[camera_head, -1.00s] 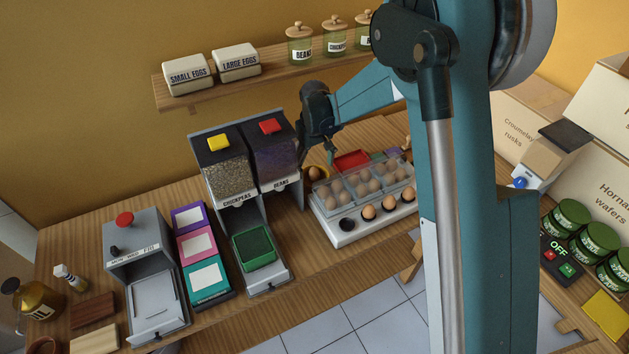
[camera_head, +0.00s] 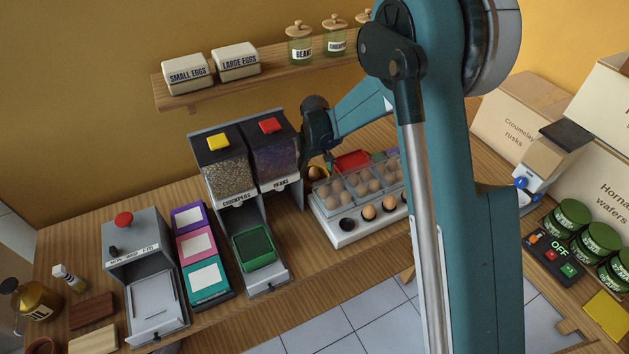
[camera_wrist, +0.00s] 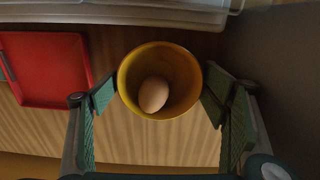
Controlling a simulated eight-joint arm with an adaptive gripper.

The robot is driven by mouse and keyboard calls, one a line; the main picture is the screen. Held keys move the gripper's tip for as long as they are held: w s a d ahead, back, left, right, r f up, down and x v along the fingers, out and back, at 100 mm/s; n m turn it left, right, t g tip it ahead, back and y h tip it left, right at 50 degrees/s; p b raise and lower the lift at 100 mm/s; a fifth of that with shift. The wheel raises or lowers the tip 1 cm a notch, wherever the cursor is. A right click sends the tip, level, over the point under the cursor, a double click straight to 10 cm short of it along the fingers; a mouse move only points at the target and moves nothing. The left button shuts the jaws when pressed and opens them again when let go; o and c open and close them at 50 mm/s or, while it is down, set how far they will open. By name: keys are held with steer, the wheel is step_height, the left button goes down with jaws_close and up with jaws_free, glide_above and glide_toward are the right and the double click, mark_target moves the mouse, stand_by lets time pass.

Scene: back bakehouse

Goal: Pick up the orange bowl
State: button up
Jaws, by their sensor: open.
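The orange bowl (camera_wrist: 183,58) is in the upper middle of the wrist view, with a brown egg (camera_wrist: 153,94) lying inside it. In the head view the bowl (camera_head: 325,172) is mostly hidden behind my gripper and the bean dispenser. My gripper (camera_wrist: 160,98) is open, with one green-padded finger on each side of the bowl in the wrist view. The fingertips are close to the bowl's rim at left and right; I cannot tell whether they touch it. In the head view my gripper (camera_head: 325,158) points down beside the dispensers.
A red tray (camera_wrist: 45,68) lies left of the bowl in the wrist view. The egg holder with a clear cover (camera_head: 340,238) stands just in front of the bowl in the head view. The bean dispenser (camera_head: 275,160) stands close to the left.

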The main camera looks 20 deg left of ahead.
steer(key=shift+c, duration=0.7)
steer(key=c, duration=0.5)
steer(key=shift+r, duration=0.2)
steer(key=shift+r, duration=1.45)
steer(key=shift+w+d+r, duration=0.15)
steer(key=w+d, duration=0.3)
steer(key=w, duration=0.1)
steer(key=w+d, duration=0.3)
steer(key=w, duration=0.2)
steer(key=w+d+p, duration=0.1)
steer(key=w+d, duration=0.3)
steer(key=w, duration=0.1)
steer(key=shift+w, duration=0.25)
